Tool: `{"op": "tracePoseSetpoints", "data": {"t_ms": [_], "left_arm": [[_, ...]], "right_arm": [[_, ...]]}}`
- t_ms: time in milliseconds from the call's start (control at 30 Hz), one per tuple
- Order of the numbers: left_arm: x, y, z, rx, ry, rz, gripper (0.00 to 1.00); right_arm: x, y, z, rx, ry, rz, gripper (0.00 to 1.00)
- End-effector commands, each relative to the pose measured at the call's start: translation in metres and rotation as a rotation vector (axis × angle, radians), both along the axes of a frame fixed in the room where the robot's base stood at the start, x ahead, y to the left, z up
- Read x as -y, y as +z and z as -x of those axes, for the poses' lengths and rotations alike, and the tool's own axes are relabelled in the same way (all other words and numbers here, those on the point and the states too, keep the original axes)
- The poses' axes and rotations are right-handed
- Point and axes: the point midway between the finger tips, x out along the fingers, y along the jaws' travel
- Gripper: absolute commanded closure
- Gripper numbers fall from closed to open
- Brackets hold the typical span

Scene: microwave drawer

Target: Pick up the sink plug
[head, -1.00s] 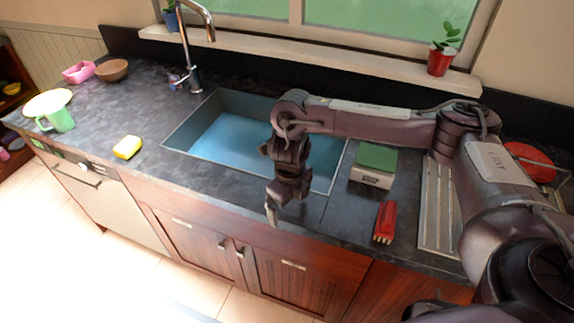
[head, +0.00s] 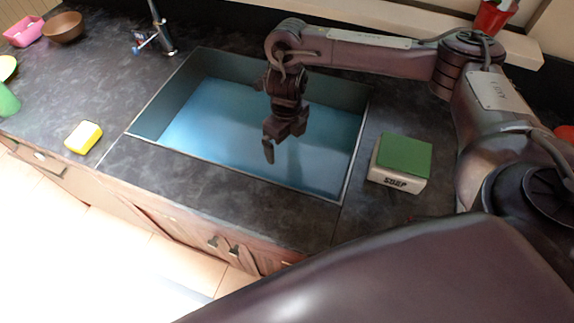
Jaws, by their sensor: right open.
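The sink (head: 170,125) is a rectangular basin with a blue inside, set in the dark countertop. I cannot make out the sink plug in this view; the far part of the basin is partly covered by my right arm. My right gripper (head: 277,142) hangs over the middle of the basin with its fingers pointing down. It is open, and nothing shows between its fingers. How high it is above the basin floor is hard to tell. My left gripper is not in view.
A soap box (head: 398,178) with a green top stands right of the sink. A yellow sponge (head: 83,137) lies to the left. The tap (head: 160,28) rises behind the sink's left corner. A brown bowl (head: 64,28) and a pink dish (head: 23,31) are at the far left.

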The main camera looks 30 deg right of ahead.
Motion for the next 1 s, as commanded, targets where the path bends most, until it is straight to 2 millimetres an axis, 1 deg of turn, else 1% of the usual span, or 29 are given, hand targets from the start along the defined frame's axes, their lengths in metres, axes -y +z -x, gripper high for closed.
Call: {"op": "tracePoseSetpoints", "data": {"t_ms": [33, 133, 233, 367, 467, 767, 1000], "left_arm": [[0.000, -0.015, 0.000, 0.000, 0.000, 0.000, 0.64], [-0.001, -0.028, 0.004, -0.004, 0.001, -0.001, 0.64], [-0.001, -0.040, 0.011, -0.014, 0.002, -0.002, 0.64], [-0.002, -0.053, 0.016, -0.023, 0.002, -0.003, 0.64], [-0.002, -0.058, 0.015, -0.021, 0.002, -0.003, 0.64], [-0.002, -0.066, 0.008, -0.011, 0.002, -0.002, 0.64], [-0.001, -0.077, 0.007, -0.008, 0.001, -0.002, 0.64]], "right_arm": [[0.000, -0.015, 0.000, 0.000, 0.001, 0.000, 0.00], [0.000, -0.028, 0.000, 0.000, 0.001, 0.000, 0.00], [0.000, -0.039, 0.000, 0.000, 0.000, 0.000, 0.00], [0.000, -0.052, 0.000, 0.000, 0.000, 0.000, 0.00], [0.000, -0.058, 0.000, 0.000, 0.000, -0.001, 0.00], [0.000, -0.087, 0.001, -0.003, 0.000, -0.001, 0.00], [0.004, -0.122, 0.003, -0.004, -0.001, -0.002, 0.00]]}}
